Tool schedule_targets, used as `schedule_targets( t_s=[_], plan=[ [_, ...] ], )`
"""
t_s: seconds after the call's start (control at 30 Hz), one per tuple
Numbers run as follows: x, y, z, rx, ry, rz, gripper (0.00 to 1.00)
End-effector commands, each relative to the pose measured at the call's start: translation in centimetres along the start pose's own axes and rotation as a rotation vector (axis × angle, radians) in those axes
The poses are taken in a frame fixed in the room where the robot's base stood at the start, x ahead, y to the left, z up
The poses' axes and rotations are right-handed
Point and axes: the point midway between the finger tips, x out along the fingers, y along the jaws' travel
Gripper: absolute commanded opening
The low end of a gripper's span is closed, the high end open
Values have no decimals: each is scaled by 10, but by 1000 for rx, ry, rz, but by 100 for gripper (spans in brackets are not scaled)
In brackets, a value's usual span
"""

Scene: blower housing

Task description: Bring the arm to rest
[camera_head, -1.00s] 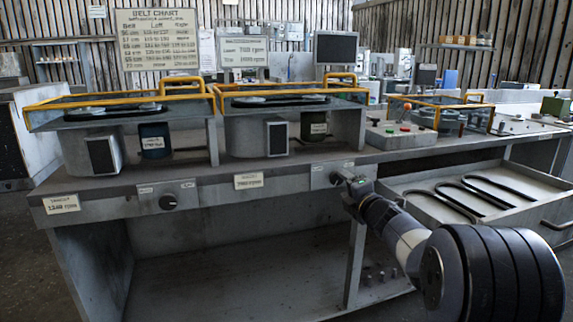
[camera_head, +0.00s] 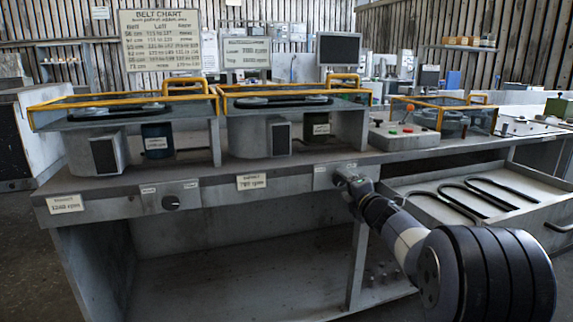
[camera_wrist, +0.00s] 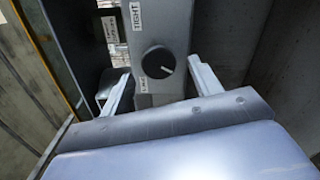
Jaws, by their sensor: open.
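My gripper (camera_head: 345,182) is at the front panel of the bench, in front of the right-hand control plate (camera_head: 322,176). In the wrist view my gripper (camera_wrist: 160,68) is open, with one finger on each side of a round black knob (camera_wrist: 158,62) with a white pointer line. The knob sits on a grey plate (camera_wrist: 178,20) with a "TIGHT" label. No contact between fingers and knob can be made out. In the head view the gripper hides this knob. My arm reaches in from the lower right.
Another black knob (camera_head: 170,202) is on the left control plate. Two yellow-framed guards (camera_head: 120,98) cover belts on the bench top (camera_head: 270,168). An open drawer (camera_head: 535,205) with several black belts stands out right of my arm. A belt chart (camera_head: 160,40) stands behind.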

Motion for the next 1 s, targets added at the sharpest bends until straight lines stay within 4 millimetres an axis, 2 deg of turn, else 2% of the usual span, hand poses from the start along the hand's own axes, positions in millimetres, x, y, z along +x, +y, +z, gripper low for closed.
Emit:
schedule_targets(
  t_s=[0.5, 0.53, 0.6, 1.0],
  plan=[
    [-91, 2, 1, 0, -2, 0, 60],
    [-92, 1, 0, 0, -1, 0, 60],
    [-73, -1, -2, -1, 3, 2, 60],
    [-3, -1, -1, 0, 1, 2, 60]
  ],
)
